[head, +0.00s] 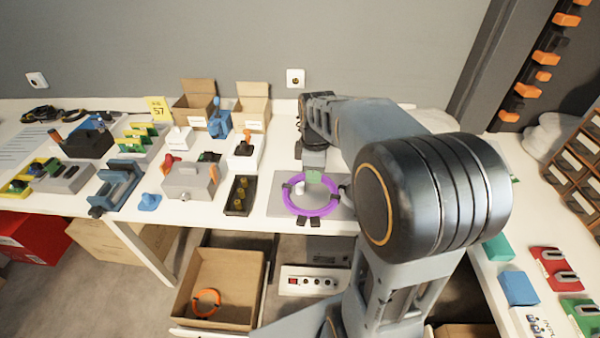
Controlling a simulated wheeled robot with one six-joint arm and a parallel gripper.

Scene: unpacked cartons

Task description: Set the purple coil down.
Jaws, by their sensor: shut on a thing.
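The purple coil (312,211) is a ring with dark bands around it, in the middle of the head view. It is over the grey mat (277,208) near the front edge of the white table. I cannot tell whether it touches the mat. My gripper (314,179) is at the far side of the ring, pointing down, and is shut on the coil. My arm hides part of the table to the right, and the fingertips are too small to see clearly.
A black tray (239,195) and a grey box (190,182) stand left of the mat. An open carton (220,285) with an orange coil (206,303) is below the table edge. A white power strip (311,281) lies beside it. Several devices crowd the table's left.

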